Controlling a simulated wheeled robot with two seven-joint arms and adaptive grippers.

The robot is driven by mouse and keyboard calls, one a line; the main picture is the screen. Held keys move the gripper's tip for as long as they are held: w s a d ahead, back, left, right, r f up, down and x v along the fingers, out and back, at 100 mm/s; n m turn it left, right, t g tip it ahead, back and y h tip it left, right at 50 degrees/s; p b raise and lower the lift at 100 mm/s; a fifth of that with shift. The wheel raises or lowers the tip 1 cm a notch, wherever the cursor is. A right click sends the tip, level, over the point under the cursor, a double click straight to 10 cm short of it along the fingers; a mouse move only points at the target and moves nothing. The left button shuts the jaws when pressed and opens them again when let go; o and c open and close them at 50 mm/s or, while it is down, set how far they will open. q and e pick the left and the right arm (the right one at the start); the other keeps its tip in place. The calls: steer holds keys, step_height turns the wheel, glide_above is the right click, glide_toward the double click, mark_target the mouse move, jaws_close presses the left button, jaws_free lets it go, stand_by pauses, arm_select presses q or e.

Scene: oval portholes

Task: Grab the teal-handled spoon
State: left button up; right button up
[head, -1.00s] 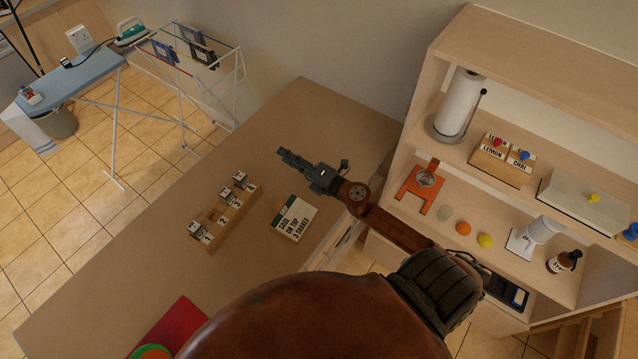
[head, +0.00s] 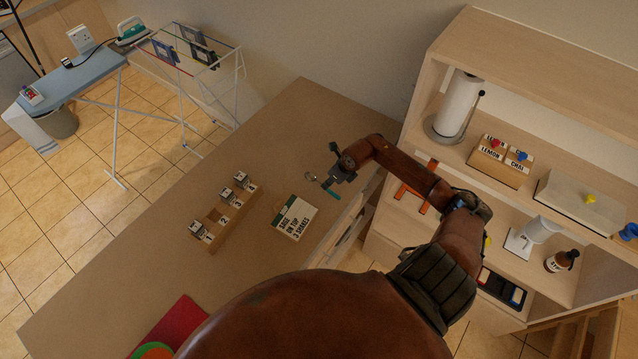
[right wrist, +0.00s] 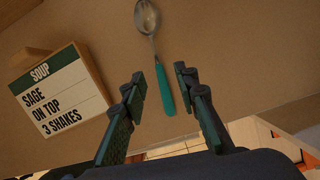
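The teal-handled spoon (right wrist: 161,75) lies on the brown counter (right wrist: 220,70), with its metal bowl pointing away and its handle toward my right gripper. In the head view the spoon (head: 332,193) shows beside the gripper, its bowl to the upper left. My right gripper (right wrist: 166,80) is open, with one finger on each side of the handle's end in the right wrist view. The fingers look apart from the handle. In the head view my right gripper (head: 334,165) is partly hidden by its own wrist. My left gripper is not in view.
A wooden sign reading "SOUP SAGE ON TOP 3 SHAKES" (head: 294,217) stands left of the spoon. A wooden rack with numbered blocks (head: 236,206) is further left. A shelf unit (head: 425,110) stands to the right, close to my arm.

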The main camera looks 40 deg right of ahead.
steer(key=x, duration=0.1)
steer(key=p+x, duration=0.1)
steer(key=x, duration=0.2)
steer(key=shift+w+a, duration=0.25)
steer(key=shift+w, duration=0.2)
steer(key=shift+w+f, duration=0.1)
steer(key=shift+f, duration=0.2)
steer(key=shift+c, duration=0.2)
jaws_close()
